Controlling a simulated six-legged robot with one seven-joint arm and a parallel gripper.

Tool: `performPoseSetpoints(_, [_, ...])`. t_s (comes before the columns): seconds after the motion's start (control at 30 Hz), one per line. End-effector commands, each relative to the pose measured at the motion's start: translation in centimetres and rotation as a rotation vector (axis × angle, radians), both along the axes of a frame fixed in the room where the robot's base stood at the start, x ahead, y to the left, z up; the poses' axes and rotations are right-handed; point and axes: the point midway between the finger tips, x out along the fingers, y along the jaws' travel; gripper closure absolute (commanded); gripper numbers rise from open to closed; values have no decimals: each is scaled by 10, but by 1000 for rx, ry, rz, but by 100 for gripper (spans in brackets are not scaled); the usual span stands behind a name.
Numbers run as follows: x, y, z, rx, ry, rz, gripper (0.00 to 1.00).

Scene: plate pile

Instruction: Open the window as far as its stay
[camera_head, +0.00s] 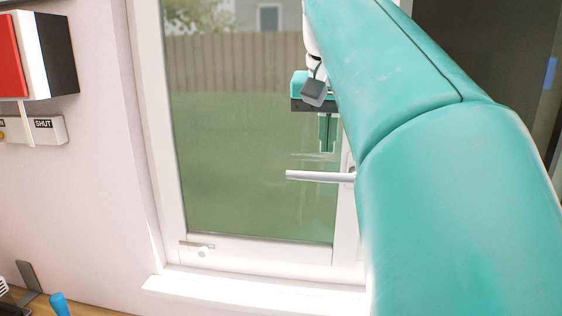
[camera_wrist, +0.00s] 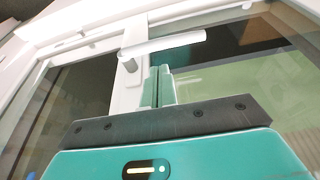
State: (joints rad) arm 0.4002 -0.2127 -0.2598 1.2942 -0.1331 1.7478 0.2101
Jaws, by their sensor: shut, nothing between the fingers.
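The window sash (camera_head: 255,245) is white-framed around a large pane and looks seated in its frame. Its white lever handle (camera_head: 315,176) lies level, pointing left from the right stile. It also shows in the wrist view (camera_wrist: 165,46), just beyond my fingertips. My gripper (camera_head: 327,148) is shut and empty, fingers pointing down, a little above the handle and in front of the glass. In the wrist view its fingers (camera_wrist: 158,76) are together; contact with the handle cannot be told. A small metal fitting with a round knob (camera_head: 202,250), perhaps the stay, sits at the sash's lower left.
A red and white box (camera_head: 38,55) is on the left wall, above a small panel marked SHUT (camera_head: 44,130). The white sill (camera_head: 250,294) juts out below. A blue-handled item (camera_head: 59,303) is at lower left. My teal arm hides the window's right side.

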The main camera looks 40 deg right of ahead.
Motion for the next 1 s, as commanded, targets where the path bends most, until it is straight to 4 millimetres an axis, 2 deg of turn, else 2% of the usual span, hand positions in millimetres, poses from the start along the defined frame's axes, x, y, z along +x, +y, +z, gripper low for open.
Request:
performPoseSetpoints(0.13, [5, -7, -28, 2, 3, 1, 100])
performPoseSetpoints(0.33, [11, -13, -49, 1, 1, 1, 100])
performPoseSetpoints(1.0, [12, -15, -53, 1, 0, -10, 100])
